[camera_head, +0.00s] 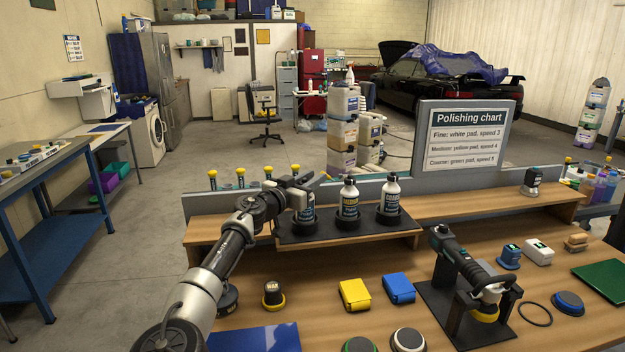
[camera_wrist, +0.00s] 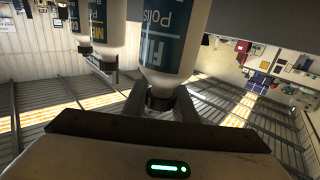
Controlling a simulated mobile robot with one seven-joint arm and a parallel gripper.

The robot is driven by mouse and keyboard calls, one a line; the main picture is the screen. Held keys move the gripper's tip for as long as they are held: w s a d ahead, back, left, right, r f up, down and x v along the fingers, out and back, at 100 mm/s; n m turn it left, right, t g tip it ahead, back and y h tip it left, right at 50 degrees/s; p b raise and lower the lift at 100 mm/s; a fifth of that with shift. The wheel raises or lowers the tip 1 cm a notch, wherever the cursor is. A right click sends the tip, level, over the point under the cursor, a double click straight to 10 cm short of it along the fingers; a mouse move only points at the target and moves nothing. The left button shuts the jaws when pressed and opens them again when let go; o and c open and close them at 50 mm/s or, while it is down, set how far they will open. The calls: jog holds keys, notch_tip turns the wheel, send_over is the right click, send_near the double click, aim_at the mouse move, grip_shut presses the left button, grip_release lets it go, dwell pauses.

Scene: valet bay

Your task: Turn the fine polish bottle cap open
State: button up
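The fine polish bottle (camera_wrist: 168,40) hangs upside down in the wrist view, its label reading "FI… Polis…". Its dark cap (camera_wrist: 161,99) is between the fingers of my gripper (camera_wrist: 160,102), which appear to touch it on both sides. In the head view my gripper (camera_head: 302,183) is over the leftmost bottle (camera_head: 305,213) on the dark bottle rack (camera_head: 300,239), largely hiding its top. That bottle stands upright in a black ring holder. The middle bottle (camera_head: 348,197) and right bottle (camera_head: 389,193) stand upright beside it, both with dark caps.
A polishing chart (camera_head: 469,135) stands behind the bench. A polisher (camera_head: 462,262) rests on a black stand to the right. Several yellow-topped items stand behind the rack.

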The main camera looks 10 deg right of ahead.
jog(key=c, duration=0.5)
jog(key=shift+f+y+b, duration=0.15)
jog(key=shift+y+b, duration=0.15)
jog(key=shift+b, duration=0.15)
jog(key=shift+w+a+r+n+t+y+b, duration=0.15)
jog(key=shift+a+n+t+y+b, duration=0.6)
jog(key=shift+n+y, duration=1.65)
jog(key=shift+w+a+n+t+y+b, duration=0.35)
jog(key=shift+n+t+y+b, duration=0.9)
jog(key=shift+y, duration=1.95)
jog(key=shift+a+r+n+t+y+b, duration=0.1)
jog(key=shift+a+n+t+y+b, duration=0.4)
jog(key=shift+n+y, duration=2.1)
jog(key=shift+a+f+y, duration=0.1)
jog(key=shift+a+y, duration=0.25)
jog(key=shift+y, duration=0.05)
